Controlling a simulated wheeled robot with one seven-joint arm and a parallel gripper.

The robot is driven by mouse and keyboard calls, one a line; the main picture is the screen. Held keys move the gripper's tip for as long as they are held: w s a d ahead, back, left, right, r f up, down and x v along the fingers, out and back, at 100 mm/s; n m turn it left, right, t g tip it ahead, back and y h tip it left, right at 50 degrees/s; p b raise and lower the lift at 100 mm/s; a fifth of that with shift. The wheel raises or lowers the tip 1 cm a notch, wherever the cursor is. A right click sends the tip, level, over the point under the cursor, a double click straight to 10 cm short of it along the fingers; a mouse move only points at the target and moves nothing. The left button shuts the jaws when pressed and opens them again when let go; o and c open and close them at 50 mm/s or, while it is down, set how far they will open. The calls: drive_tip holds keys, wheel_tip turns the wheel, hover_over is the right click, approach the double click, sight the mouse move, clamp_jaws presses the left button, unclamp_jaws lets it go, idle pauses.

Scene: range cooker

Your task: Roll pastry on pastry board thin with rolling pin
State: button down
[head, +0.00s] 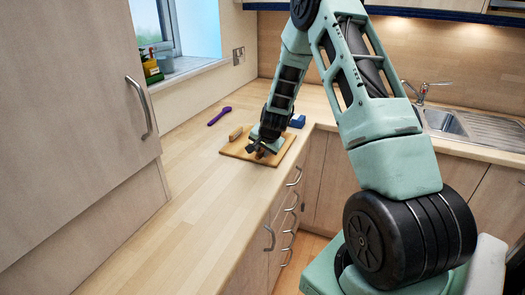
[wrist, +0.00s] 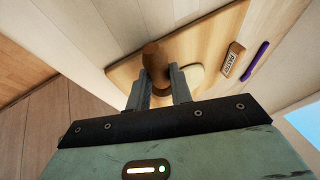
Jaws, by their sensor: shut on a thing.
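The wooden pastry board (head: 233,152) lies on the worktop near its front edge. It also shows in the wrist view (wrist: 122,72). My gripper (head: 262,150) is over the board, pointing down. In the wrist view my gripper (wrist: 162,82) is shut on a brown rolling pin (wrist: 151,58), which sits between the two fingers, over the board. The pale, rounded pastry (wrist: 193,79) lies on the board beside the right finger, partly hidden by it. I cannot tell whether the pin touches the pastry. In the head view my gripper mostly hides pin and pastry.
A small brown labelled block (wrist: 229,58) is at the board's edge; it also shows in the head view (head: 236,133). A purple utensil (head: 219,116) lies behind it. A blue object (head: 297,121) stands right of my gripper. The worktop at front left (head: 170,215) is clear.

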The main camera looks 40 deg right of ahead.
drive_tip(key=shift+f+b, duration=0.65)
drive_tip(key=shift+f, duration=0.05)
idle(0.4)
